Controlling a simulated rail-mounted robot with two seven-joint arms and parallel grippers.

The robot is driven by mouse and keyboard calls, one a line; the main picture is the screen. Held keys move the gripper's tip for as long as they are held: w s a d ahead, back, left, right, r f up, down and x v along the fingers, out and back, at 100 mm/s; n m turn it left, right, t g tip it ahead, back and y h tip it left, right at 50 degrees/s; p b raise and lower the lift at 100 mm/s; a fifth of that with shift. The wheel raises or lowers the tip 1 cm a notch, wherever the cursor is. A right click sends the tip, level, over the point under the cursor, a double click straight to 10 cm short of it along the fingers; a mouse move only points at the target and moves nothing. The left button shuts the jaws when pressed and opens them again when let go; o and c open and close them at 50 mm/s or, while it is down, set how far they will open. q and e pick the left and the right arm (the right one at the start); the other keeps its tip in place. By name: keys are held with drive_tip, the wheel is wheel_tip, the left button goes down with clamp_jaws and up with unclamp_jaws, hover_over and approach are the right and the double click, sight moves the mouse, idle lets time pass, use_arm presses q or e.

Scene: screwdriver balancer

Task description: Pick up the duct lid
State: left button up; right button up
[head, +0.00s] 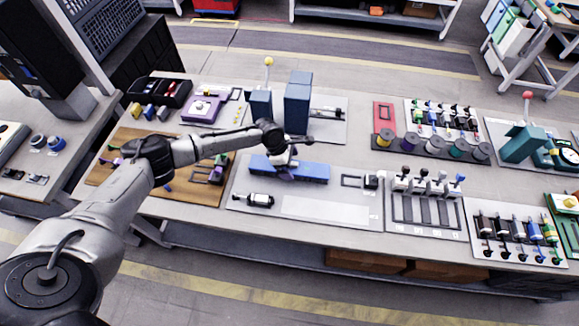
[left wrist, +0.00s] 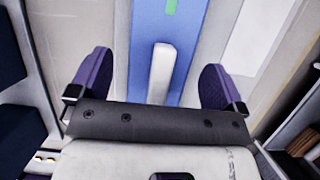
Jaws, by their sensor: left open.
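The long blue bar, which looks like the duct lid (head: 312,173), lies on a grey mat near the middle of the table. In the left wrist view the blue lid (left wrist: 145,45) runs away from my gripper, with a raised white handle (left wrist: 162,72) on it and a green mark at the top. My left gripper (head: 284,174) is over the left part of the lid. Its purple fingers (left wrist: 155,85) are open, one on each side of the white handle, with a gap on both sides. Nothing is held. My right gripper is not in view.
The grey mat (head: 375,218) also holds a dark cylindrical tool (head: 253,200) near its front. A blue upright block (head: 297,103) stands behind the lid. A sliding-lever panel (head: 427,208) is to the right, and a brown board (head: 205,190) is to the left.

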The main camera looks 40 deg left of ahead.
sight(295, 163)
use_arm(q)
drive_tip(key=shift+c, duration=0.2)
drive_tip(key=c, duration=1.3)
drive_tip(key=shift+o, duration=0.2)
drive_tip(key=shift+r, duration=0.15)
drive_tip(key=shift+r, duration=0.3)
wheel_tip(295, 163, up, 4)
drive_tip(key=shift+f+p, duration=0.1)
drive_tip(key=shift+p, duration=0.55)
drive_tip(key=s+d+r+p, duration=0.2)
drive_tip(key=s+d+r, duration=0.4)
drive_tip(key=s, duration=0.4)
drive_tip(key=shift+r, duration=0.2)
